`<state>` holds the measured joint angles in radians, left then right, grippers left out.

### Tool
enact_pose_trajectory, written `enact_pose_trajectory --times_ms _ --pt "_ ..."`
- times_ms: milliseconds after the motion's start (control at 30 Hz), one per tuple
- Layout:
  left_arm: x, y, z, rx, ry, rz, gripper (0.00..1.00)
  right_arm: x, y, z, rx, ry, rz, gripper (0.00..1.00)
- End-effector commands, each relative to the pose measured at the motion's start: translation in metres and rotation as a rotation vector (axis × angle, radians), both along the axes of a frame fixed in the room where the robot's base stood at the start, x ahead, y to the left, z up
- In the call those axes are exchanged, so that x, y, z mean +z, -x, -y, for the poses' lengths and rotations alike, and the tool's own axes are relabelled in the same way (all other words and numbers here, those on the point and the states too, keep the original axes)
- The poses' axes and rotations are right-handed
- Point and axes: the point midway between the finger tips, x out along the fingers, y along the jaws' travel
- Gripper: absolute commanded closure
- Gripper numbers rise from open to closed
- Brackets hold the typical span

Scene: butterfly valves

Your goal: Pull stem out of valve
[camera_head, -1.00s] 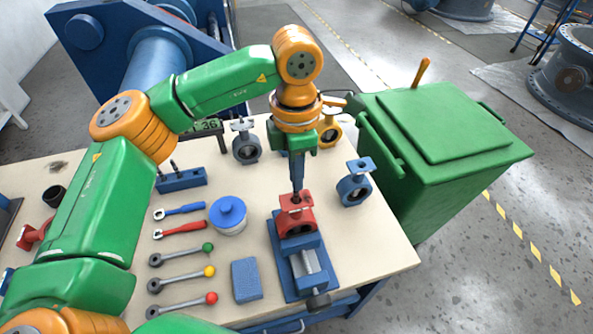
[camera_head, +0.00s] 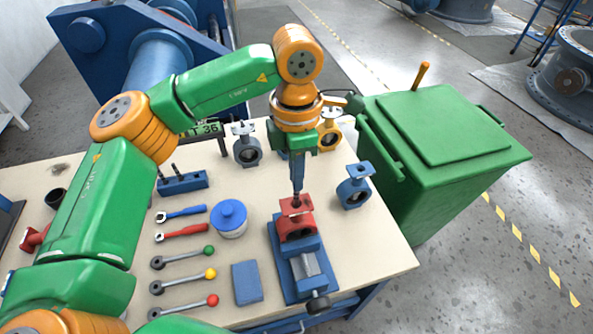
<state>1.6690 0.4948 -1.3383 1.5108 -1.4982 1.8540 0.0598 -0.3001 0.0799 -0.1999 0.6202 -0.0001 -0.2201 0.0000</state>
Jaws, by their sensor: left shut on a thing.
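A red valve (camera_head: 297,230) sits clamped in a blue vise (camera_head: 303,265) near the front right of the workbench. My left gripper (camera_head: 297,196) points straight down right above the valve's top flange. It is shut on the dark stem (camera_head: 296,202), of which only a short piece shows between the fingertips and the flange. I cannot tell how much of the stem is still inside the valve. My right gripper is not in view.
A blue-grey valve (camera_head: 353,190) stands right of the red one; grey (camera_head: 247,150) and yellow (camera_head: 329,132) valves stand behind. Wrenches, colour-knobbed levers, a blue-lidded jar (camera_head: 229,217) and a blue block (camera_head: 246,283) lie left. A green bin (camera_head: 440,150) adjoins the right edge.

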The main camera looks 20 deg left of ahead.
Motion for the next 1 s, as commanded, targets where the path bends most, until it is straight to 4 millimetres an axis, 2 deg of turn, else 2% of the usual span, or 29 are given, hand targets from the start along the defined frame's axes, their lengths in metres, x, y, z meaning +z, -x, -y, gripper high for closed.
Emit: enact_pose_trajectory --times_ms 1000 --pt "0.015 -0.001 0.0 0.0 0.001 0.003 1.0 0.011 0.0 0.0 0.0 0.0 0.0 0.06"
